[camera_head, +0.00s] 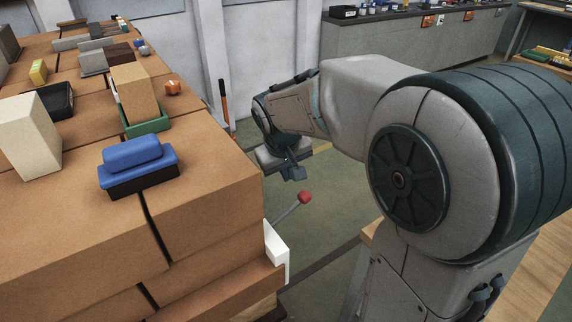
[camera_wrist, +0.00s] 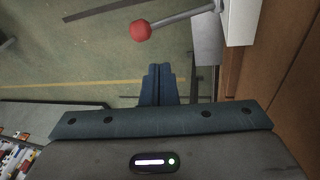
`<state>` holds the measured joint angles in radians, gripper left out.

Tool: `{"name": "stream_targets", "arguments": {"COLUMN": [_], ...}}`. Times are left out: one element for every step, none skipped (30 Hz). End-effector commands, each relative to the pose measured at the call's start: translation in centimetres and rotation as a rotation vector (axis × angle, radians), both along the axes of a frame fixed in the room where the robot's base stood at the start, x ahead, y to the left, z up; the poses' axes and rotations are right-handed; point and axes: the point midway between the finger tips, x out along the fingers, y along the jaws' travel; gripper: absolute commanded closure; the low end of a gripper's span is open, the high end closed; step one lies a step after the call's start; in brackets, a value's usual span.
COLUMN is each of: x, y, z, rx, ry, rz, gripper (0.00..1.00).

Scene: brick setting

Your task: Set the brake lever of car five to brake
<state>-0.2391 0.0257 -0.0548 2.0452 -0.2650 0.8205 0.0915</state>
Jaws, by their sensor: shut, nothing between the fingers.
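A brake lever with a grey rod and a red ball knob (camera_head: 305,197) sticks out from the side of the brick-loaded car, beside a white plate (camera_head: 277,250). The rod slants up and to the right. In the wrist view the red knob (camera_wrist: 141,30) is at the top, left of the white plate (camera_wrist: 243,22). My gripper (camera_head: 294,176) is shut and empty, just above and beyond the knob in the head view. Its closed fingertips (camera_wrist: 158,68) point towards the lever, apart from the knob. No car number is readable.
Large brown blocks (camera_head: 205,205) fill the left, with a blue-and-black brush-like block (camera_head: 138,165) and other small items on top. An upright orange-and-black handle (camera_head: 224,102) stands beyond the stack. A grey workbench (camera_head: 400,40) is at the back. Green floor beside the lever is clear.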

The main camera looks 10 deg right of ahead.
Motion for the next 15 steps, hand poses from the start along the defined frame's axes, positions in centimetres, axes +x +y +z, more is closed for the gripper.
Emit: {"name": "stream_targets", "arguments": {"x": [0.3,0.5,0.7,0.9,1.0,1.1,1.1,1.1,1.1,1.2,1.2,1.2,1.2,1.2,1.2], "y": [-0.2,-0.3,-0.4,-0.5,-0.6,-1.0,-1.4,-1.7,-2.0,-2.2,-2.4,-2.6,-2.7,-2.8,-2.9], "z": [-1.4,-2.0,-2.8,-3.3,-3.8,-4.3,-4.7,-5.0,-5.4,-5.6,-5.8,-6.1,-6.2,-6.4,-6.5], "rx": [-0.001,-0.001,-0.002,-0.001,-0.001,-0.001,-0.001,-0.001,0.0,-0.001,-0.001,0.0,0.0,0.0,0.0], "ry": [0.005,0.005,0.006,0.004,0.004,0.002,0.002,0.002,0.001,0.001,0.001,0.0,0.0,0.0,0.001], "rz": [-0.001,-0.001,0.0,0.0,0.0,-0.002,-0.002,-0.003,-0.004,-0.003,-0.003,-0.001,-0.001,0.0,0.0], "gripper": [1.0,1.0,1.0,1.0,1.0,1.0,1.0,1.0,1.0,1.0,1.0,1.0,1.0,1.0,1.0]}}
